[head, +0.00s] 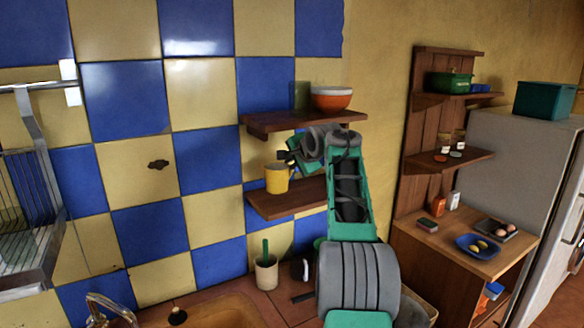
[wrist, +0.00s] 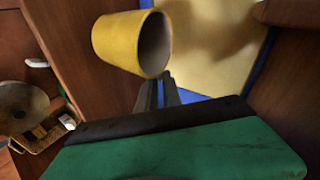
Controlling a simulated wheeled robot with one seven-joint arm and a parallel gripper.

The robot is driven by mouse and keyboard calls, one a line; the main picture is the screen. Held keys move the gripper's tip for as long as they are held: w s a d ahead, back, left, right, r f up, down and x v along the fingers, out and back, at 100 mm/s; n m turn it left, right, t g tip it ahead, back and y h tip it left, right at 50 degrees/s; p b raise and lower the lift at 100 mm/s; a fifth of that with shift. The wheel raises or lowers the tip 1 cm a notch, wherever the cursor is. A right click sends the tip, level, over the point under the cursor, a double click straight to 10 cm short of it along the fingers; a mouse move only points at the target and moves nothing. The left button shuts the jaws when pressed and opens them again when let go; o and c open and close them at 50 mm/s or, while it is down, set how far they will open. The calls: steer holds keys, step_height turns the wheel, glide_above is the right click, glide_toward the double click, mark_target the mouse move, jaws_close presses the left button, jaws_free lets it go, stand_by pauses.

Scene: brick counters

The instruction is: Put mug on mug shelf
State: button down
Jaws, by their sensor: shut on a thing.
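The yellow mug (head: 277,179) is upright in the head view, at the left part of the lower wooden wall shelf (head: 290,203). Its base is at about the shelf's top surface; I cannot tell whether it touches. My gripper (head: 289,158) reaches in between the two shelves from the right and is shut on the mug. In the wrist view the mug (wrist: 120,42) appears tipped sideways, with its open mouth facing right. The dark fingers (wrist: 159,92) meet at the mug's side. The handle is hidden there.
The upper shelf (head: 265,123) is close above my gripper and holds an orange bowl (head: 331,98) and a greenish container (head: 302,95). A cup with a green handle (head: 266,273) stands on the counter below. A dish rack (head: 30,205) hangs at the left.

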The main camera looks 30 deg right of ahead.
steer(key=shift+f, duration=1.75)
steer(key=shift+f, duration=0.1)
steer(key=c, duration=1.5)
jaws_free()
